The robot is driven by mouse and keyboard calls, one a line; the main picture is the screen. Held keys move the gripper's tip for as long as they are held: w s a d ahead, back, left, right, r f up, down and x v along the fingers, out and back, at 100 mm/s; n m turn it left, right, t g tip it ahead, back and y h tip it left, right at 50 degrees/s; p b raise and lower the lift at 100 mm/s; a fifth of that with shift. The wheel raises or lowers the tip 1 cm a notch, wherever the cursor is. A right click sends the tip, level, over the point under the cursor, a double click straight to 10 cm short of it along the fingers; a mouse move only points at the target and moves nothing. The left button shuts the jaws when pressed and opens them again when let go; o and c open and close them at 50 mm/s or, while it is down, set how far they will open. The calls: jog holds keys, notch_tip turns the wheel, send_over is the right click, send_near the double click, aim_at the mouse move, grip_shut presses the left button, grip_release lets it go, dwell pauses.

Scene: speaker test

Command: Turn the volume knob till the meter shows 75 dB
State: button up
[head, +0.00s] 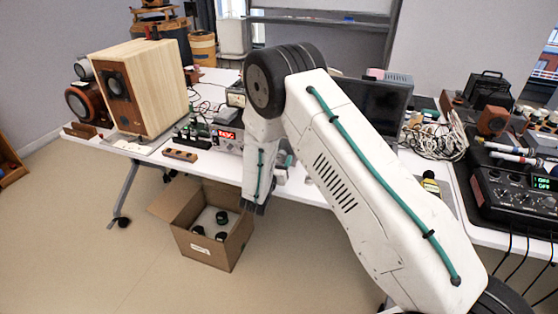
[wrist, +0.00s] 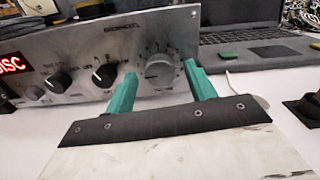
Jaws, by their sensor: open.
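A silver amplifier (head: 228,144) with a red display stands on the white table, partly hidden by my arm in the head view. In the wrist view its front panel (wrist: 110,45) carries several black-pointer knobs and a larger silver knob (wrist: 159,71) ringed by scale marks, which looks like the volume knob. My gripper (wrist: 162,76) is open, its two green fingers on either side of the silver knob. Whether they touch it I cannot tell. The red display (wrist: 12,63) is cut off at the left and reads "ISC". I see no readable dB value.
A large wooden speaker (head: 145,85) stands on the table at left. A laptop (wrist: 255,35) is right of the amplifier. A cardboard box (head: 205,228) sits on the floor below the table edge. Cables (head: 435,138) and a mixer (head: 515,190) fill the right side.

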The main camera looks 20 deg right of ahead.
jog(key=shift+w+d, duration=0.15)
jog(key=shift+w, duration=0.05)
jog(key=shift+c, duration=0.3)
jog(key=c, duration=0.9)
